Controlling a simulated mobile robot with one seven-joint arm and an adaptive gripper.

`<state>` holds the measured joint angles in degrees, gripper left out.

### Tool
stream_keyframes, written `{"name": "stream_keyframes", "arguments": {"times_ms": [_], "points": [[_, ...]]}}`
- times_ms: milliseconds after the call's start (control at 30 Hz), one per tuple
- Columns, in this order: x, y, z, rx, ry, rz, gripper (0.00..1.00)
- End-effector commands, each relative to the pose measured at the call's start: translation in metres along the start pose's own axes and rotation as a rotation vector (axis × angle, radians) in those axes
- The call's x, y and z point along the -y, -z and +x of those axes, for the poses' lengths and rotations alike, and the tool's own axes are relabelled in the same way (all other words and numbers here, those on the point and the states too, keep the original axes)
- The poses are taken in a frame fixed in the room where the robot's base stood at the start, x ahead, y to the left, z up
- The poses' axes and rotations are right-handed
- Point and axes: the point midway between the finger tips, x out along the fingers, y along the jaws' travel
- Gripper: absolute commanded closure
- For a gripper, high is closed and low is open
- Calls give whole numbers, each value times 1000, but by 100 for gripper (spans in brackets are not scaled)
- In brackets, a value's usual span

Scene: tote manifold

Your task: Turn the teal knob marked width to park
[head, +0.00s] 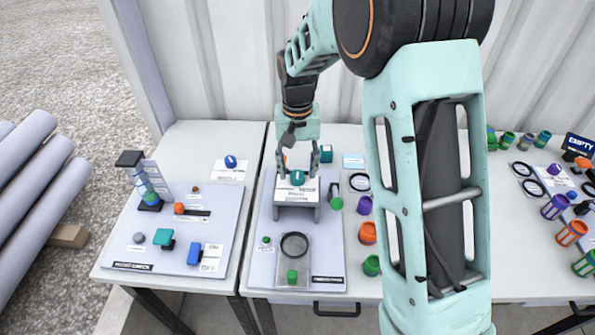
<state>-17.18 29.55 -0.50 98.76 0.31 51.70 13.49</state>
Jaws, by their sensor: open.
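A teal knob (297,178) sits on top of a small grey stand (296,213) with a white printed label, on the middle panel. The print is too small to read, so I cannot confirm the word width or a park mark. My gripper (298,177) points down over this knob. It is open, with one finger at the knob's left and one at its right. I cannot tell whether the fingers touch it.
A green knob (336,203) is right of the stand. A clear plate with a black ring (294,246) lies in front. Purple, orange and green cups stand to the right, near my arm. The left panel (150,238) holds several small fixtures.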

Motion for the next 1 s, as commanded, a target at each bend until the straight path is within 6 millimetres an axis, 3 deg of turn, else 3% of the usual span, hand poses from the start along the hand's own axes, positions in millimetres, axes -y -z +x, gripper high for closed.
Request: {"name": "stream_keyframes", "arguments": {"times_ms": [300,500,1000], "points": [[0,1,-68,-5,1,0,56],[0,1,-97,-4,1,0,56],[0,0,-105,-2,0,0,56]]}}
